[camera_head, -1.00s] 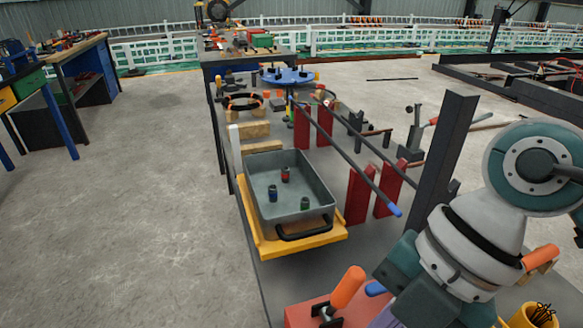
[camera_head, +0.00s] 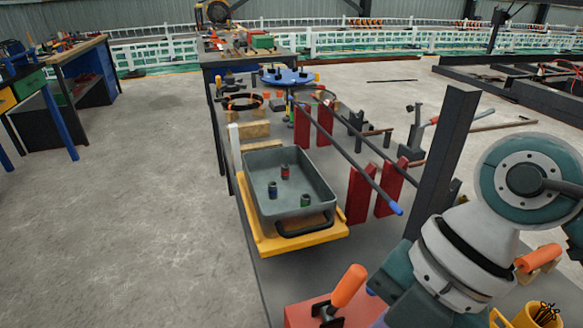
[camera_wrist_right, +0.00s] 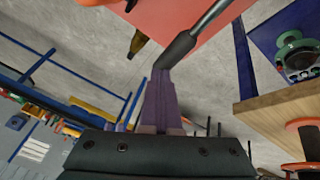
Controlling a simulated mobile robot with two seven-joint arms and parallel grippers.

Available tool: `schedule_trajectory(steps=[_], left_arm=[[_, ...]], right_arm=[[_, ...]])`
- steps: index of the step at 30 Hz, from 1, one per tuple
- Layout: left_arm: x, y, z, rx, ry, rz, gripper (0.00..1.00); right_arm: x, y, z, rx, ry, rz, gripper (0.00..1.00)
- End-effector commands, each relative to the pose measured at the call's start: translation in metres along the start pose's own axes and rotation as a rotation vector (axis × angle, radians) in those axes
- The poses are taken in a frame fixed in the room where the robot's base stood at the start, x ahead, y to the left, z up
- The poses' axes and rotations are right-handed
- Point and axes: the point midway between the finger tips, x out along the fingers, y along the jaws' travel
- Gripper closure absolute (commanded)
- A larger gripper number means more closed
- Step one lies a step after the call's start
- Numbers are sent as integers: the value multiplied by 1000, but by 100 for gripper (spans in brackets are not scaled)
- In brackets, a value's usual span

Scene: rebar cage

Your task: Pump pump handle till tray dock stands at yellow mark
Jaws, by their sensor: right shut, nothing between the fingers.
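The tray dock (camera_head: 268,245) is a yellow platform at the near end of the grey bench in the head view. It carries a grey tray (camera_head: 322,190) with small cans in it. My right arm comes in from the right, its gripper mostly hidden behind its own links. In the right wrist view the purple fingers of my right gripper (camera_wrist_right: 162,72) are shut, with their tips against or right beside the dark grip of a metal bar (camera_wrist_right: 178,48), probably the pump handle. I cannot tell if they touch. No yellow mark is clearly visible. My left gripper is out of view.
A red block with an orange lever (camera_head: 349,286) stands at the near edge. Red uprights (camera_head: 358,195) and long rods (camera_head: 345,155) stand right of the tray. A white post (camera_head: 234,140) stands behind the dock. The floor at left is clear.

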Motion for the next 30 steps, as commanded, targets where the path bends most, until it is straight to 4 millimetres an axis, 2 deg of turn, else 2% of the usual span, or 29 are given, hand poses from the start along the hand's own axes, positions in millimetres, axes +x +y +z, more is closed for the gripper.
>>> schedule_trajectory(steps=[6,14,17,30], left_arm=[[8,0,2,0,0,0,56],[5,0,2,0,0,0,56],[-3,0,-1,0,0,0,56],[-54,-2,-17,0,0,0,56]], right_arm=[[12,-3,5,2,-3,-3,100],[9,-2,4,1,-4,-2,100],[0,-1,3,1,-5,-2,100],[-58,3,-5,2,-3,-2,100]])
